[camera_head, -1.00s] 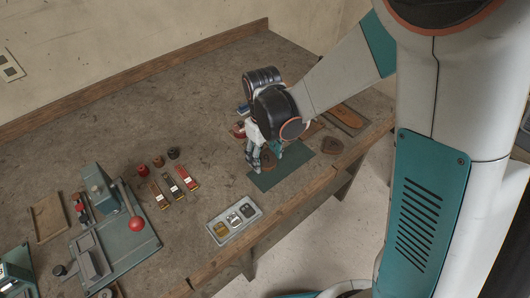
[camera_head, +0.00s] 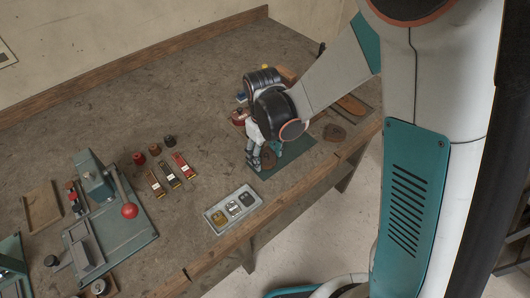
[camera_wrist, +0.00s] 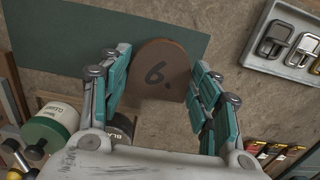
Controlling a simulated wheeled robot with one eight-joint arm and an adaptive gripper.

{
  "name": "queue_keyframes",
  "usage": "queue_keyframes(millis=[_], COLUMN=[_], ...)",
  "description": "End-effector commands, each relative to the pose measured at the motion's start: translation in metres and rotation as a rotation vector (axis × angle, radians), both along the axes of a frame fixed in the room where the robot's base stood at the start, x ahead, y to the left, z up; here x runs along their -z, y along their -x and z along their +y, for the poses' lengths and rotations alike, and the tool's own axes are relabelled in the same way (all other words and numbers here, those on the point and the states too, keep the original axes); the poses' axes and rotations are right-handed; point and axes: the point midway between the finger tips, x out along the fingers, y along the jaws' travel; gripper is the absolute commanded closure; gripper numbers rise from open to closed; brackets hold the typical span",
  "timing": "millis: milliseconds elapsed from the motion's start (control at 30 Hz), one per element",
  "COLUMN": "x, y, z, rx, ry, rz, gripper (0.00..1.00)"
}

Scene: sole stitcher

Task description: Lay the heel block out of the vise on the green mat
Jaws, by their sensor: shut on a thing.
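The heel block (camera_wrist: 160,82) is a brown, round-topped piece marked "6." in the wrist view. My gripper (camera_wrist: 158,62) has one teal finger on each side of it and is shut on it. The green mat (camera_wrist: 60,40) lies behind the block's rounded end. In the head view my gripper (camera_head: 264,160) is low over the left part of the green mat (camera_head: 292,158). My wrist hides much of the block there. I cannot tell whether the block touches the mat. I cannot make out the vise for sure.
A grey tray (camera_head: 232,209) with metal buckles stands close in front of the mat. A brown disc (camera_head: 334,132) lies at the mat's right. A red-lidded container (camera_head: 239,117) is behind my gripper. A green press (camera_head: 110,225) stands at left.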

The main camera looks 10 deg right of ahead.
Motion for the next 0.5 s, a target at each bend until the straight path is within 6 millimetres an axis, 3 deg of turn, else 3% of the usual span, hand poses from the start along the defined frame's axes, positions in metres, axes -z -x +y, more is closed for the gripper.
queue_keyframes(millis=[500], x=[0.0088], y=[0.0000], z=[0.0000], rx=[0.000], ry=[0.000], rz=[0.000], gripper=[0.71])
